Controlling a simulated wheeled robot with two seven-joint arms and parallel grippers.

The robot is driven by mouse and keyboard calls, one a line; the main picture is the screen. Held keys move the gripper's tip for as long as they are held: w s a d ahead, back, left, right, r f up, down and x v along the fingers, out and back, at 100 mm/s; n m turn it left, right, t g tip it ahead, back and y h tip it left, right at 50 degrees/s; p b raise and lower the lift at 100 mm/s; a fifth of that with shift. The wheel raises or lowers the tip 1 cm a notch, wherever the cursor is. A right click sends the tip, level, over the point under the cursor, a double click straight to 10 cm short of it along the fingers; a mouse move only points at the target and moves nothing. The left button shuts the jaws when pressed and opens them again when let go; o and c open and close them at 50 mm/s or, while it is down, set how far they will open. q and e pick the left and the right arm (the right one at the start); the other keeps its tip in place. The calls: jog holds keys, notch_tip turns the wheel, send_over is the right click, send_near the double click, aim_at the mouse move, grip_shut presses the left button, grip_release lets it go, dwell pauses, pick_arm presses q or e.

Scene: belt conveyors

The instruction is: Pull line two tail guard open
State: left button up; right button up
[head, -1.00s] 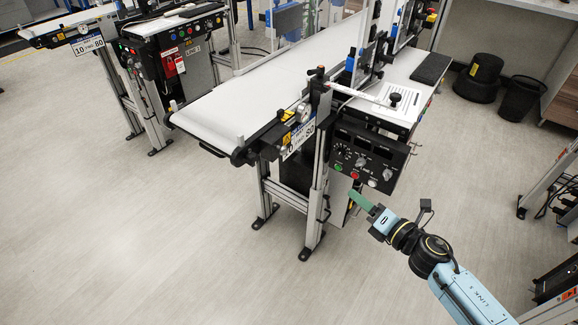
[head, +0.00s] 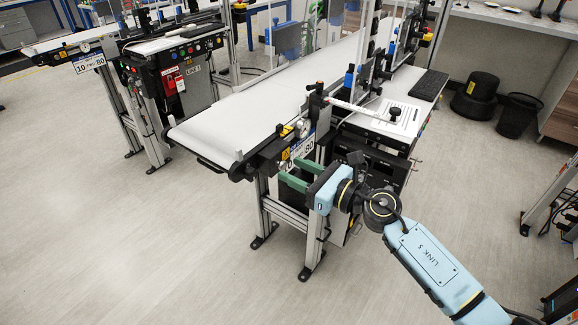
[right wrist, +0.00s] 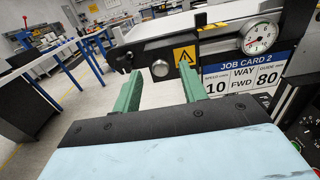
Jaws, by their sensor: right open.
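The line two conveyor (head: 262,97) has a white belt, and its tail end points to the front left in the head view. A thin dark bar (head: 210,165) sticks out at that end; I cannot tell surely whether it is the tail guard. My right gripper (head: 292,173) has green fingers, open and empty, below the conveyor's side near its job card (head: 302,146). In the right wrist view the fingers (right wrist: 160,87) stand apart, with the conveyor's dark end frame (right wrist: 143,55), a silver knob (right wrist: 160,69) and a yellow warning label (right wrist: 184,55) beyond them. My left gripper is out of view.
A control box (head: 377,166) hangs under the side shelf, partly hidden by my right arm. A dial gauge (right wrist: 260,37) sits above the job card. Another conveyor (head: 175,43) stands at the back left. The floor (head: 110,235) at the front left is clear.

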aim_at(279, 159)
jog(key=shift+x, duration=1.2)
grip_shut()
